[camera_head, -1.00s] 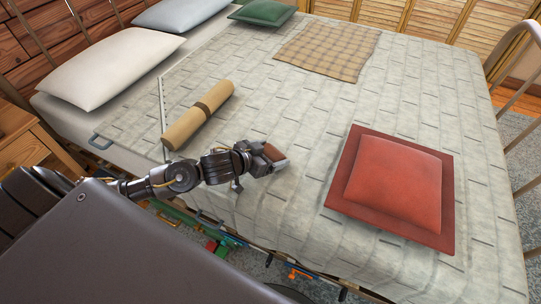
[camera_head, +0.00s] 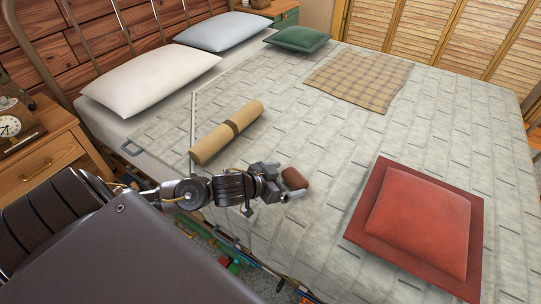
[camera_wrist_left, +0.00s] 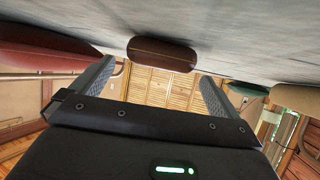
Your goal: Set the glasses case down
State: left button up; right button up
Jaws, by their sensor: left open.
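The glasses case (camera_head: 294,179) is a small brown rounded case. It lies on the grey quilt of the bed (camera_head: 330,140), just past the fingertips of my left gripper (camera_head: 286,182). In the left wrist view the bed surface is at the top, and the case (camera_wrist_left: 162,53) rests against it. There my left gripper (camera_wrist_left: 158,72) has its fingers spread wide, with the case ahead of the gap and clear of both fingers. My right gripper is not in view.
A red cushion on a dark red square (camera_head: 420,225) is at the right. A plaid cloth (camera_head: 360,80) and pillows lie farther back. A nightstand (camera_head: 45,160) with a clock stands left. Quilt around the case is clear.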

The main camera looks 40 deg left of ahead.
pick_arm(q)
jog(key=v, duration=0.8)
jog(key=shift+s+r+p, duration=0.15)
jog(key=shift+s+p, duration=0.05)
jog(key=shift+p, duration=0.15)
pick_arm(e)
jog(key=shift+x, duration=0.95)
